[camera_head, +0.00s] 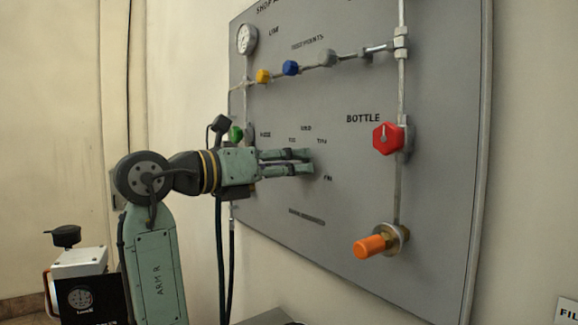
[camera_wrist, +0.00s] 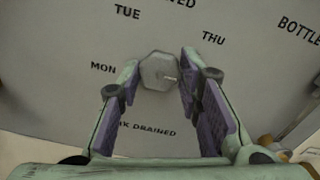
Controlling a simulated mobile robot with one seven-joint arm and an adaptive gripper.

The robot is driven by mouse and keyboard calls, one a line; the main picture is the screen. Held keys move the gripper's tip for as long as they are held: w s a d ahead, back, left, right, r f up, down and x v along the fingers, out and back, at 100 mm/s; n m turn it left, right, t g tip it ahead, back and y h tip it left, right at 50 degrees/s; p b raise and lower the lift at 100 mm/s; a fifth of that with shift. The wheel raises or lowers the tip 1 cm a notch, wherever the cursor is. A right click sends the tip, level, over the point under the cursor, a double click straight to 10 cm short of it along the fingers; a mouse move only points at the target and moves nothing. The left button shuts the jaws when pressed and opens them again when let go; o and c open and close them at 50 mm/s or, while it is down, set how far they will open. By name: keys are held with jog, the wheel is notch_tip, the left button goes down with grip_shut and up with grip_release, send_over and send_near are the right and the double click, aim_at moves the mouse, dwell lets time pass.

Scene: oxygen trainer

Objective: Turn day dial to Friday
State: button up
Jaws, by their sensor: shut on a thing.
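The day dial (camera_wrist: 158,70) is a pale grey faceted knob on the grey panel, seen in the wrist view. A short white mark on it points to the right, below the THU label (camera_wrist: 213,38) and toward my right-hand finger. MON (camera_wrist: 103,68) and TUE (camera_wrist: 127,13) show to its left and upper left. My gripper (camera_wrist: 160,76) has one finger on each side of the dial and is shut on it. In the head view my gripper (camera_head: 308,162) reaches the panel and hides the dial. The FRI label (camera_head: 328,178) shows to the right of the fingertips there.
The grey panel (camera_head: 340,225) carries a red BOTTLE knob (camera_head: 387,138), an orange fitting (camera_head: 370,246), a gauge (camera_head: 247,39), and yellow (camera_head: 262,76) and blue (camera_head: 290,68) knobs above. A green knob (camera_head: 236,133) sits behind my wrist.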

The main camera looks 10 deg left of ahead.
dwell(0.3)
jog(key=o, duration=1.1)
jog(key=shift+o, duration=0.2)
jog(key=v, duration=1.2)
jog(key=shift+a, duration=0.1)
